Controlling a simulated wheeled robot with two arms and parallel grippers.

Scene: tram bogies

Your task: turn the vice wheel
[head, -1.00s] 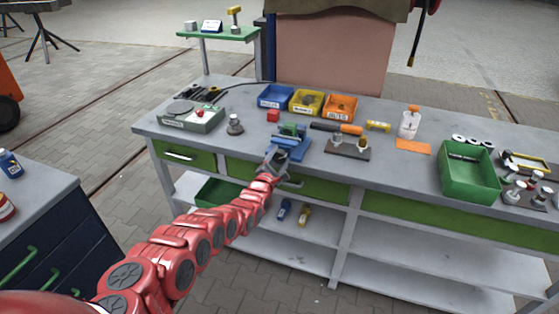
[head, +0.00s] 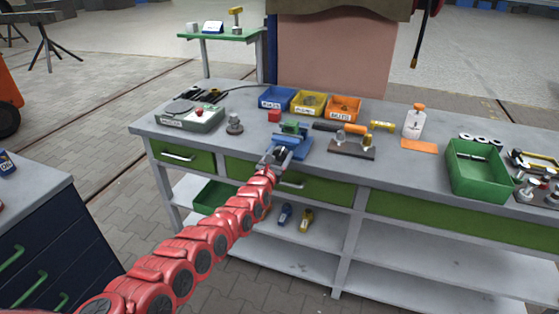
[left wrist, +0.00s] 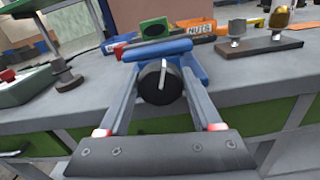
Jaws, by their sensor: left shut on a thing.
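The blue vice (head: 297,148) stands at the front edge of the grey workbench, with a green piece (head: 295,128) at its jaws. In the left wrist view its black round wheel (left wrist: 153,84) faces me, with a white line nearly upright on it. My left gripper (head: 274,157) reaches the vice from the front. Its two fingers lie on either side of the wheel and are shut on it, as the left wrist view (left wrist: 160,90) shows. The vice body (left wrist: 190,62) is behind the wheel. My right gripper is not in view.
A screwdriver (head: 350,128) and a brown board with fittings (head: 352,150) lie to the right. A green crate (head: 478,172) is farther right. Drawers (head: 188,157) are below the bench top.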

